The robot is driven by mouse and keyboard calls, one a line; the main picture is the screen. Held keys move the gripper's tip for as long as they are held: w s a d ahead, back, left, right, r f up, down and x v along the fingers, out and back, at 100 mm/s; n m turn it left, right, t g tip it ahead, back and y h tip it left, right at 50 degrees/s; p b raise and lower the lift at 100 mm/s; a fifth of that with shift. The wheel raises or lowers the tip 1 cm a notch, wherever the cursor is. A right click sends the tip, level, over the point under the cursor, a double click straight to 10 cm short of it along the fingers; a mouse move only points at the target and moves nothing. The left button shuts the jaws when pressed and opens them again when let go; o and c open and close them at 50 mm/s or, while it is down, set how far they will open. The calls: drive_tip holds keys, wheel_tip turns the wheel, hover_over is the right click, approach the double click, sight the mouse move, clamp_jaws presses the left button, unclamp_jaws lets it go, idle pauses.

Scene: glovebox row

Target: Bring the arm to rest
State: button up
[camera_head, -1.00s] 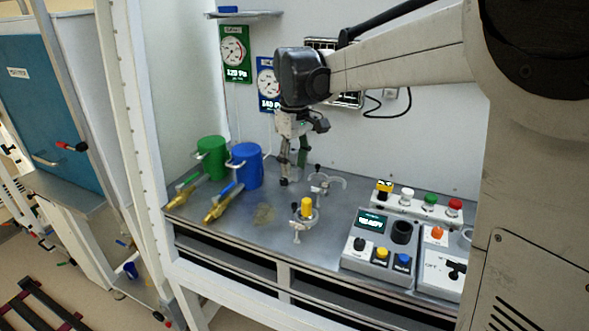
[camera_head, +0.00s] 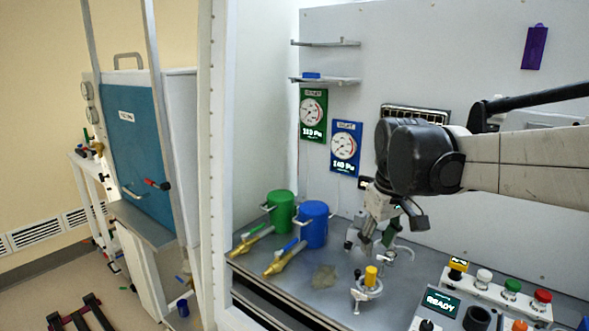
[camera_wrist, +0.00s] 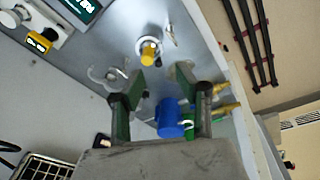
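My gripper (camera_head: 370,242) hangs from my arm over the steel bench, with its fingers angled down near the back of the work surface. It also shows in the wrist view (camera_wrist: 162,75), where the two green-sided fingers stand wide apart with nothing held between them. The blue canister (camera_wrist: 170,120) seen between the fingers is farther away. In the head view the blue canister (camera_head: 313,226) stands left of my gripper, apart from it. A yellow cylinder (camera_head: 371,276) stands in a ring clamp in front of and below the gripper.
A green canister (camera_head: 281,212) and brass valves (camera_head: 282,262) are left on the bench. A second ring clamp (camera_head: 398,252) is close to the gripper. A control box (camera_head: 440,302) reading READY and a button strip (camera_head: 497,288) are right. Two gauge panels (camera_head: 346,147) hang behind.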

drive_tip(key=s+f+m+t, duration=0.2)
drive_tip(key=s, duration=0.7)
drive_tip(key=s+d+f+m+t, duration=0.1)
drive_tip(key=s+f+m+t, duration=0.1)
drive_tip(key=s, duration=0.7)
drive_tip(key=shift+s+d+f+m+t, duration=0.2)
drive_tip(key=shift+d+f+m+t, duration=0.1)
drive_tip(key=shift+f+t, duration=0.45)
drive_tip(key=shift+f, duration=0.15)
